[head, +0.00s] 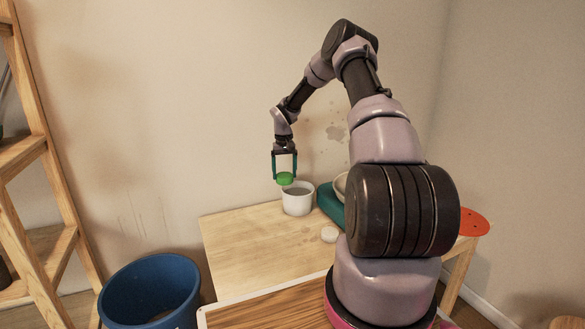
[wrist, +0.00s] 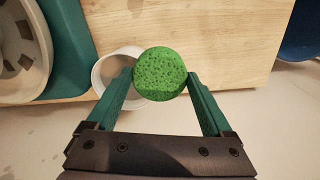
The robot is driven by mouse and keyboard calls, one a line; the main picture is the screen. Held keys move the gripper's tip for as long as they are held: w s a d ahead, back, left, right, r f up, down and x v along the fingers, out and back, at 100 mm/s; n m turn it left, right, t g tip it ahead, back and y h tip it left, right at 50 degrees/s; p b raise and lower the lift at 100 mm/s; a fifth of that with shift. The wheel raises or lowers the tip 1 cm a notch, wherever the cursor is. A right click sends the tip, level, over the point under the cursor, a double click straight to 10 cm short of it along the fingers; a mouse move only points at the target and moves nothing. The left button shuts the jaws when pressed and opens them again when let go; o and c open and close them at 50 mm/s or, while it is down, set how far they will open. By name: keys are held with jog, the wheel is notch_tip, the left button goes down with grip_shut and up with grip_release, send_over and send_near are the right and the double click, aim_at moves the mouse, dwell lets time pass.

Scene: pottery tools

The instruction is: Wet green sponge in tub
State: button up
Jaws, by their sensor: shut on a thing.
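The green sponge (head: 285,178) is round and porous, and it also shows in the wrist view (wrist: 161,73). My gripper (head: 285,177) points down and is shut on the sponge, with one teal finger on either side of it. The white tub (head: 298,201) stands upright on the wooden table, with greyish content inside. The sponge is held above the tub's rim, a little to the left in the head view. In the wrist view the tub (wrist: 104,68) is partly hidden behind the sponge and a finger.
The pale wooden table (head: 250,245) has clear room at the front left. A teal piece (head: 328,203) with a bowl (head: 341,184) stands right of the tub. A blue bin (head: 150,290) stands at the left.

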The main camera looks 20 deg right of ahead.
aim_at(298, 190)
jog(key=w+d+f+m, duration=0.1)
jog(key=w+d+f, duration=0.6)
jog(key=d, duration=0.2)
jog(key=shift+m, duration=0.4)
jog(key=shift+a+f, duration=0.1)
jog(key=shift+f, duration=3.15)
jog(key=shift+r, duration=0.1)
notch_tip(298, 190, up, 11)
dwell(0.9)
